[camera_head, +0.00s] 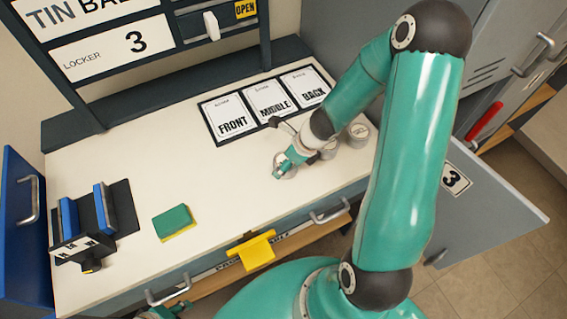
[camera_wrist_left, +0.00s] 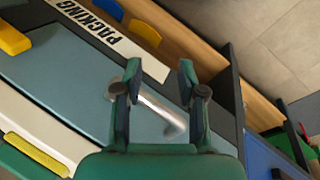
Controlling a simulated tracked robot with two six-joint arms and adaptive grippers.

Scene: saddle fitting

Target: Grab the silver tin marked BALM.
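Several small silver tins stand in a row on the white worktop in the head view: one (camera_head: 287,172) at the left end by my right gripper, one (camera_head: 328,151) in the middle, partly hidden by my right wrist, and one (camera_head: 358,131) at the right end. Their labels are too small to read. My right gripper (camera_head: 281,169) is low over the left-end tin; I cannot tell whether its fingers are closed on it. My left gripper (camera_wrist_left: 158,80) is open and empty in the left wrist view, near a metal drawer handle (camera_wrist_left: 160,112).
A board (camera_head: 108,45) reads "TIN BA…" and "LOCKER 3". Cards FRONT, MIDDLE and BACK (camera_head: 270,102) lie behind the tins. A green-yellow sponge (camera_head: 174,222) and a dark rack (camera_head: 98,215) stand left. An open locker door (camera_head: 480,205) marked 3 is at right.

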